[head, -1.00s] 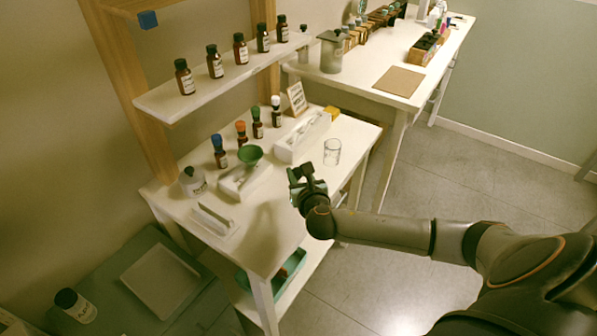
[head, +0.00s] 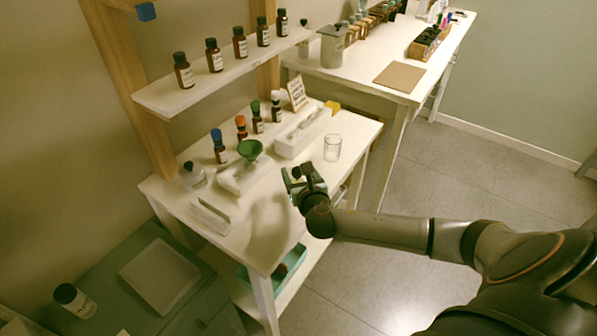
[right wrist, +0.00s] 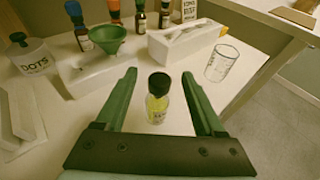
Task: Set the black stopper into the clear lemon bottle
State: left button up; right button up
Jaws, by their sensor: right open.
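A small clear bottle (right wrist: 156,108) with yellowish contents or label stands upright on the white table, seen in the right wrist view. A black stopper (right wrist: 159,83) sits on top of its neck; I cannot tell how deeply it is seated. My right gripper (right wrist: 160,82) is open, with one green finger on each side of the bottle and visible gaps to both. In the head view my right gripper (head: 300,181) is over the table's front right part, and the bottle is mostly hidden there. My left gripper is not in view.
A glass beaker (head: 332,148) stands behind the right gripper. A green funnel (head: 250,149) rests on a white block (head: 226,181). Bottles with coloured caps stand behind it, and a white bottle (head: 193,176) at the left. A shelf (head: 175,102) with several brown bottles hangs above.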

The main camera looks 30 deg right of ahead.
jog(key=v, duration=1.2)
jog(key=shift+s+r+p, duration=0.2)
jog(key=shift+p, duration=0.1)
jog(key=shift+a, duration=0.15)
jog(key=s+a+f+m+g+y, duration=0.25)
jog(key=s+m, duration=0.35)
jog(key=m, duration=0.4)
jog(key=s+a+f+m+g+y, duration=0.1)
jog(key=s+a+f+m+g, duration=0.25)
jog(key=s+m, duration=0.5)
jog(key=s+a+f+m+g+y, duration=0.25)
jog(key=s+m+g, duration=0.2)
jog(key=m, duration=0.75)
jog(key=w+a+f+t, duration=0.2)
jog(key=f+t, duration=0.1)
jog(key=f, duration=0.2)
jog(key=w+a+f+t+y, duration=0.1)
jog(key=w+a+f+t, duration=0.1)
jog(key=f, duration=0.4)
jog(key=shift+w+t, duration=0.15)
jog(key=shift+t, duration=0.3)
jog(key=shift+a+n, duration=0.15)
jog(key=shift+n, duration=0.1)
